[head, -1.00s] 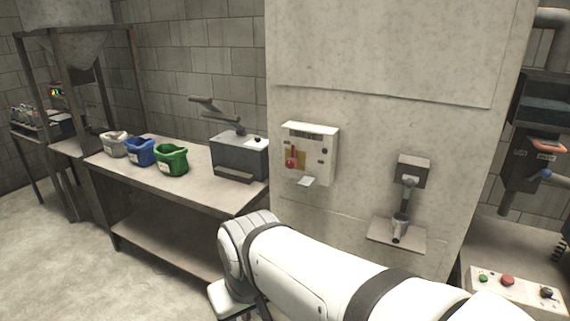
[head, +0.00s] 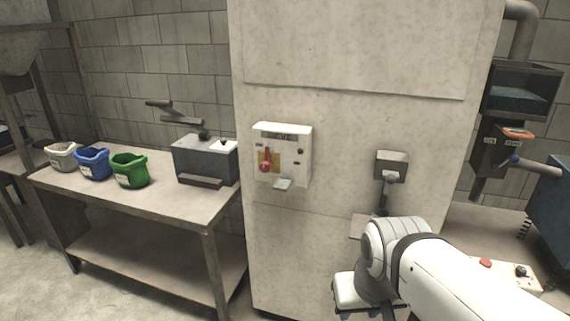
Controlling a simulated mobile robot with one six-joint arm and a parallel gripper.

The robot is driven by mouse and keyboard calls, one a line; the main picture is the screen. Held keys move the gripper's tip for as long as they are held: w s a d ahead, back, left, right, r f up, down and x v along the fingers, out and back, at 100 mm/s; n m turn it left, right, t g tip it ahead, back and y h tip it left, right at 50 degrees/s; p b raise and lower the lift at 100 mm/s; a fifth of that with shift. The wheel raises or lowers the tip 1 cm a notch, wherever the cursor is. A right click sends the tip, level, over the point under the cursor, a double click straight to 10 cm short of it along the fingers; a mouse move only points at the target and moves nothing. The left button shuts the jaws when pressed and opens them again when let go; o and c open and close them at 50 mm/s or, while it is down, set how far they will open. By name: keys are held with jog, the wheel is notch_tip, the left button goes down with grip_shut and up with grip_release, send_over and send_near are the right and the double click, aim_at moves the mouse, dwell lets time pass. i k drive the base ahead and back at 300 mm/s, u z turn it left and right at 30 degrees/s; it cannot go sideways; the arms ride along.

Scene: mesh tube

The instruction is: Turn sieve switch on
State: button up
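A white switch box (head: 282,155) is mounted on the pale wall panel in the middle of the head view. It has a dark label strip on top that I cannot read clearly. A red switch handle (head: 265,160) sits on a yellow plate on its left side. I cannot tell the switch's position for certain. My white arm comes in from the lower right, below and to the right of the box, and is apart from it. My gripper's fingers do not show; they are hidden or below the picture.
A metal table (head: 200,205) at left holds a grey bag (head: 62,157), a blue bag (head: 93,163), a green bag (head: 130,170) and a grey lever device (head: 205,160). A button panel (head: 521,274) is at lower right.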

aim_at(265, 166)
jog(key=u, duration=0.05)
jog(key=i, duration=1)
jog(key=z, duration=0.05)
